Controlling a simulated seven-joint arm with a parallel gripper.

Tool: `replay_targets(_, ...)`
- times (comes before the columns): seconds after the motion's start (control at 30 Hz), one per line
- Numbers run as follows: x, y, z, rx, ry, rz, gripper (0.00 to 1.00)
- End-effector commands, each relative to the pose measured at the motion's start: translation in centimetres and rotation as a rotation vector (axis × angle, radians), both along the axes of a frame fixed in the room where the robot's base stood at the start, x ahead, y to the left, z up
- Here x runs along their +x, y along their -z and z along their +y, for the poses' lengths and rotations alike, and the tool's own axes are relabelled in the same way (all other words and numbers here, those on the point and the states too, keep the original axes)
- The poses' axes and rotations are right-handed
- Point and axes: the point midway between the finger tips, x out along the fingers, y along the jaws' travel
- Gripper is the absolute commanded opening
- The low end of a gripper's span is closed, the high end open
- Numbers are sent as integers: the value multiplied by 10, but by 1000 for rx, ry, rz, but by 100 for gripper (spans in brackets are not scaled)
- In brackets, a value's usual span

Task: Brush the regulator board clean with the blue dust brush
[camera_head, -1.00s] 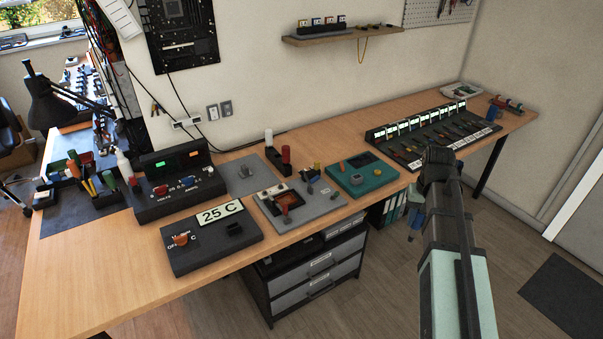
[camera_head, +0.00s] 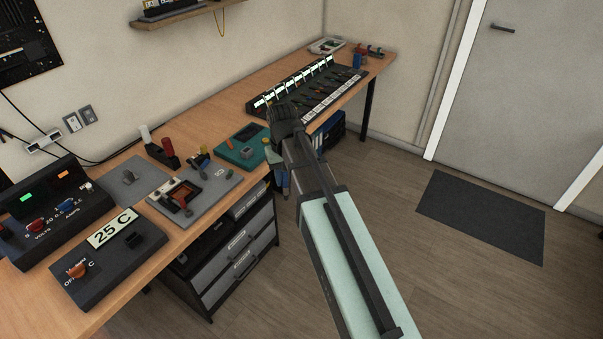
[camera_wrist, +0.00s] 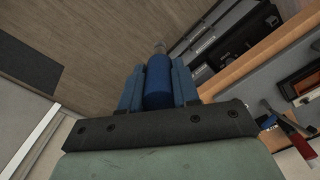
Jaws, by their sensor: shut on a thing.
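My gripper (camera_head: 283,184) hangs just off the bench's front edge, beside the teal board. In the wrist view its blue fingers (camera_wrist: 157,88) are shut on a blue cylindrical handle with a grey end, the blue dust brush (camera_wrist: 158,74). No bristles can be made out. A teal board (camera_head: 246,149) with a black module and an orange knob lies flat near the front edge. A grey board (camera_head: 222,183) with a framed recess and small parts lies left of it. No label shows which is the regulator board. Any dust is too small to tell.
A black panel with a 25 C display (camera_head: 112,228) and a power supply (camera_head: 40,212) stand at the left. A long sloped rack (camera_head: 300,92) lies at the back right. Drawers (camera_head: 232,255) stand under the bench. The floor in front is clear, with a dark mat (camera_head: 482,216).

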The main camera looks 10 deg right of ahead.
Motion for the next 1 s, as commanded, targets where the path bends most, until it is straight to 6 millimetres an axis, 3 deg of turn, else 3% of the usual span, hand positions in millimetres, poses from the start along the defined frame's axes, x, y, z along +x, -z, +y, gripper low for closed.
replay_targets(0.03,1,-2,18,0,-29,-2,0)
replay_targets(0.43,18,-17,151,3,-221,-13,0)
replay_targets(0.8,49,-40,292,6,-372,-18,0)
replay_targets(0.9,67,-48,321,5,-380,-16,0)
replay_targets(1.0,90,-54,332,4,-356,-12,0)
